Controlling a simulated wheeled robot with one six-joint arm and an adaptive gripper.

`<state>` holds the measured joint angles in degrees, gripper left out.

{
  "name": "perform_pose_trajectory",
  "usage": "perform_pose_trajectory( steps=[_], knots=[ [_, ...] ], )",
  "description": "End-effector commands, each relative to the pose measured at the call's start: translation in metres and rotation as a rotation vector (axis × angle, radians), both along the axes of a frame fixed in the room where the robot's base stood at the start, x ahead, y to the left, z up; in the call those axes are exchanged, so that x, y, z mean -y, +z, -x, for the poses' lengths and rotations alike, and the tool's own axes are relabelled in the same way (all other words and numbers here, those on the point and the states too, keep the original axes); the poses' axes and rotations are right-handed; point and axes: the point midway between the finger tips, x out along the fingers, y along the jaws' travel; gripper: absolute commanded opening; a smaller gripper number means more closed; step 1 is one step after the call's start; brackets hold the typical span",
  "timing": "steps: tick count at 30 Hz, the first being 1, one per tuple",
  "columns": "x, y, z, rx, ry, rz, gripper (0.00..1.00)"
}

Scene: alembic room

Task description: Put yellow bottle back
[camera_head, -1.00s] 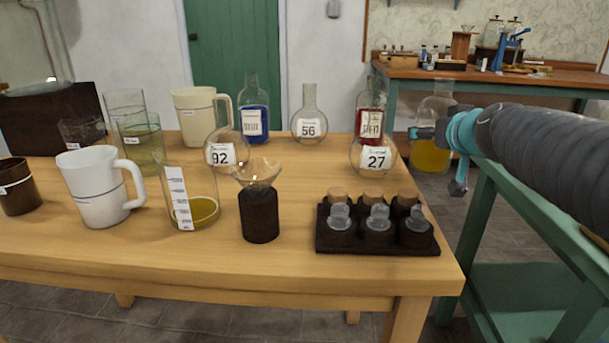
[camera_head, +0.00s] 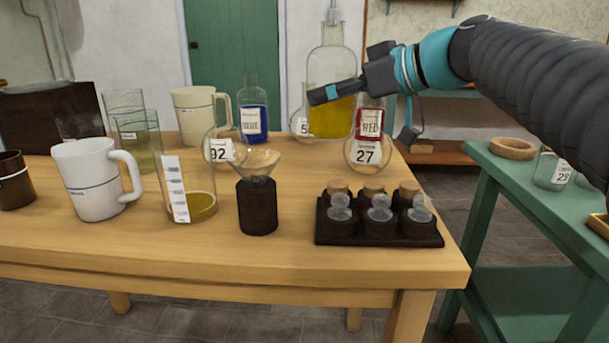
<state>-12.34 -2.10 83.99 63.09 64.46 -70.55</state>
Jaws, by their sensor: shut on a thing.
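The yellow bottle (camera_head: 327,122) is clear glass with yellow liquid in its lower part, and it looks upright. It shows between the blue bottle (camera_head: 253,112) and the red bottle (camera_head: 370,116), over the back of the wooden table (camera_head: 330,270). My gripper (camera_head: 345,92) is shut on it from the right. One dark finger crosses the front of the bottle; the other finger's contact is hidden. I cannot tell whether the bottle's base touches the table.
Flasks marked 27 (camera_head: 366,154) and 92 (camera_head: 218,150) stand in front. A dark rack (camera_head: 335,233) with corked vials stands at the front right. A green table (camera_head: 483,170) is at the right.

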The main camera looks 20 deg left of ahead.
Motion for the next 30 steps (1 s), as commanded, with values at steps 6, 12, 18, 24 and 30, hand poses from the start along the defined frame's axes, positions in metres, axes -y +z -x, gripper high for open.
perform_pose_trajectory(
  steps=[6,12,18,24,30],
  knots=[
    [-0.014,-0.003,-0.002,-0.001,0.045,-0.002,0.14],
    [-0.037,-0.024,-0.027,-0.003,0.045,-0.002,0.14],
    [-0.062,-0.045,-0.054,-0.002,0.043,-0.001,0.14],
    [-0.08,-0.061,-0.074,0.0,0.042,-0.002,0.14],
    [-0.085,-0.069,-0.08,0.001,0.042,-0.001,0.14]
  ],
)
